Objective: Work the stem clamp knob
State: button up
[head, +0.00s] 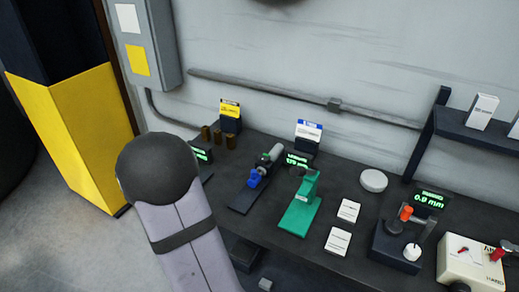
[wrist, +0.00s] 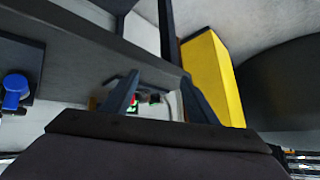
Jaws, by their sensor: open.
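No label I can read marks the stem clamp knob, so I cannot tell which knob it is. A blue knob (head: 256,178) sits on a dark-based fixture with a grey cylinder, left of the middle of the bench. A blue knob also shows at the left edge of the wrist view (wrist: 15,91). An orange-red knob (head: 406,213) tops a small stand at the right. My gripper (wrist: 160,88) is open and empty in the wrist view, its two dark fingers apart. It is away from the blue knob. In the head view my arm hides it.
A green stand (head: 300,208) is right of the blue-knob fixture on the dark bench (head: 270,230). A white box with a red lever (head: 470,262) stands at the far right. White cards (head: 348,211) and a round white disc (head: 374,181) lie between. A yellow panel (head: 75,135) stands left.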

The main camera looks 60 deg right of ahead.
jog(key=s+d+r+m+g+h+p, duration=0.1)
jog(key=s+d+r+m+h, duration=0.15)
jog(key=d, duration=0.45)
jog(key=s+d+r+m+g+h+p, duration=0.1)
jog(key=s+d+h, duration=0.15)
jog(key=d, duration=0.35)
jog(key=m+g+h+p, duration=0.2)
jog(key=m+g, duration=0.2)
jog(key=g, duration=0.1)
send_near(263, 158)
jog(key=shift+w+d+f, duration=0.2)
jog(key=shift+w+f, duration=0.05)
jog(key=shift+f, duration=0.1)
jog(key=shift+s+d+h, duration=0.2)
jog(key=shift+s+h, duration=0.1)
jog(key=shift+s, duration=0.15)
jog(key=shift+p+x, duration=1.25)
jog(key=shift+x, duration=2.4)
jog(key=shift+w, duration=0.15)
jog(key=shift+c, duration=0.3)
jog(key=c, duration=1)
